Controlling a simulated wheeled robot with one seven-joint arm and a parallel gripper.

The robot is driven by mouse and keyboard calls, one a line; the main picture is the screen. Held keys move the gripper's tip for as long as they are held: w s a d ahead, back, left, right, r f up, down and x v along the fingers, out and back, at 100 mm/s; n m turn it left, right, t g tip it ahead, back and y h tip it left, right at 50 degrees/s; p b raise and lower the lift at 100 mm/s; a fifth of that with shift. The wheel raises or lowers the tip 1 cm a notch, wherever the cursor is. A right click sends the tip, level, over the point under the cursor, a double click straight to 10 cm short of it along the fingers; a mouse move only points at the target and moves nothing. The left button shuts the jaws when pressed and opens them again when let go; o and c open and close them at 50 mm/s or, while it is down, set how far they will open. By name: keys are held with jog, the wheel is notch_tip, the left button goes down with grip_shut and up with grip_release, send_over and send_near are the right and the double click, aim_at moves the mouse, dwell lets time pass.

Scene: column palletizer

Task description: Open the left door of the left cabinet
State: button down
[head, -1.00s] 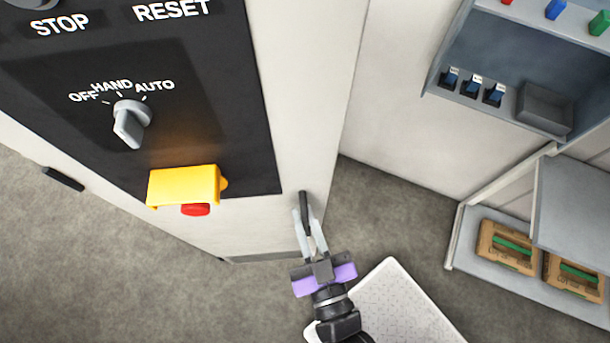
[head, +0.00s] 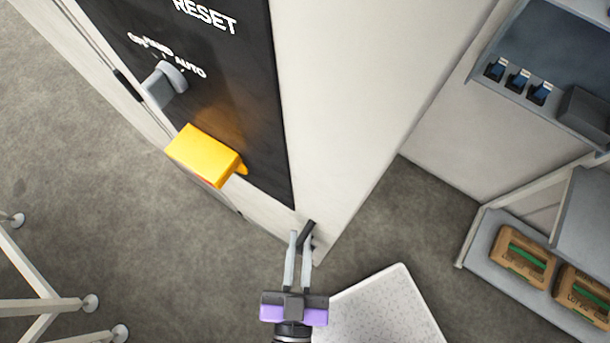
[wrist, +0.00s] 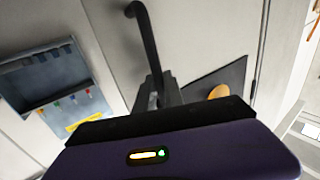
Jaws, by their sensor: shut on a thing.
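The cabinet's pale front (head: 340,90) carries a black control panel (head: 235,90) with white lettering, a grey selector knob and a yellow box. A black bar handle (head: 307,231) sits at the front's lower right, beside the panel. My gripper (head: 300,242) is shut on this handle, its pale fingers reaching up to it from below. In the wrist view the dark handle (wrist: 145,35) curves down to my gripper (wrist: 160,98), whose body hides the lower part of the view. I cannot tell whether the door stands ajar.
A white speckled slab (head: 385,310) lies low beside my gripper. A shelf with brown packages (head: 522,258) stands at right. White frame legs (head: 45,305) stand at lower left. Grey floor is open at left.

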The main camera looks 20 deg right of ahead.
jog(key=shift+w+a, duration=0.15)
jog(key=shift+a, duration=0.1)
jog(key=c, duration=1.5)
grip_release()
jog(key=shift+o, duration=0.2)
jog(key=shift+d, duration=0.1)
jog(key=b+v, duration=0.2)
jog(key=v, duration=0.6)
jog(key=shift+d, duration=0.2)
jog(key=d+r+n+y, duration=0.2)
jog(key=d+n+y, duration=0.1)
jog(key=d, duration=0.6)
jog(key=d+r+n+y, duration=0.2)
jog(key=d+y, duration=0.4)
jog(key=d, duration=0.4)
jog(key=shift+d+r+n+g, duration=0.35)
jog(key=shift+r+n+g, duration=0.05)
jog(key=shift+r, duration=0.35)
